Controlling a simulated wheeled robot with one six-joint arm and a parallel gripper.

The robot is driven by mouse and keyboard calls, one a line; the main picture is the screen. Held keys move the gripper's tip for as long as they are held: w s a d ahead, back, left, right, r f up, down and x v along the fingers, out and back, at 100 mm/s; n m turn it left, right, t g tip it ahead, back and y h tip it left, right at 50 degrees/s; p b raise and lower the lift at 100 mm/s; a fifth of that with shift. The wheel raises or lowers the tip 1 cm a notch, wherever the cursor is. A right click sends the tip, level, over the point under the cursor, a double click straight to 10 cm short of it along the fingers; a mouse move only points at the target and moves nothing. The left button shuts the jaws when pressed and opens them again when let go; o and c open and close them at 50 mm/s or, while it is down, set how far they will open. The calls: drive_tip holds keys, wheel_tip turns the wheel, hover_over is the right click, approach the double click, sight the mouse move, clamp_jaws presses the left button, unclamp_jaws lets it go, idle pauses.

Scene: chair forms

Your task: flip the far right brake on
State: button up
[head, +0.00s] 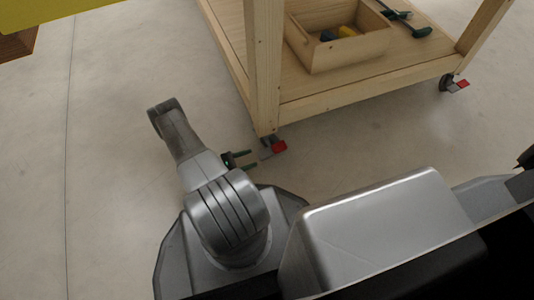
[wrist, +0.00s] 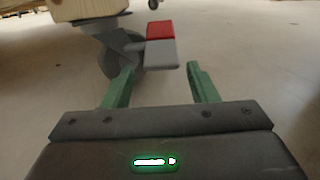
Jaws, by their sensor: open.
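A wooden cart (head: 330,100) stands on casters. Its nearer caster has a brake pedal (head: 279,147) with a red part, and my gripper (head: 238,160) is low beside it. In the wrist view this brake pedal (wrist: 160,42), red and grey, sticks out from a grey wheel (wrist: 118,55), just beyond my fingertips. My gripper (wrist: 160,78) is open, its two green fingers apart with nothing between them. Another caster with a red brake pedal (head: 462,85) is at the cart's right corner. I cannot tell which pedal is the far right one.
A wooden box (head: 335,55) with blue and yellow things and some dark green tools (head: 410,22) rest on the cart's lower shelf. A cart leg (head: 263,70) rises above the nearer caster. The grey floor (head: 110,150) is clear at left.

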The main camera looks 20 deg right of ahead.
sight(269, 151)
drive_tip(key=d, duration=0.8)
drive_tip(key=shift+w+d+b, duration=0.2)
drive_tip(key=shift+w+b, duration=0.05)
drive_tip(key=shift+b, duration=0.15)
drive_tip(key=c, duration=0.7)
drive_tip(key=shift+r, duration=0.1)
drive_tip(key=shift+d+r+y+p, duration=0.1)
drive_tip(key=shift+r+y+p, duration=0.15)
drive_tip(key=shift+y+p, duration=0.45)
drive_tip(key=shift+r+y+p, duration=0.25)
drive_tip(key=shift+y+p, duration=0.3)
drive_tip(key=shift+y, duration=0.15)
drive_tip(key=shift+d+r+y+p, duration=0.1)
drive_tip(key=shift+r+y+p, duration=0.05)
drive_tip(key=shift+y+p, duration=1.05)
drive_tip(key=shift+y, duration=0.3)
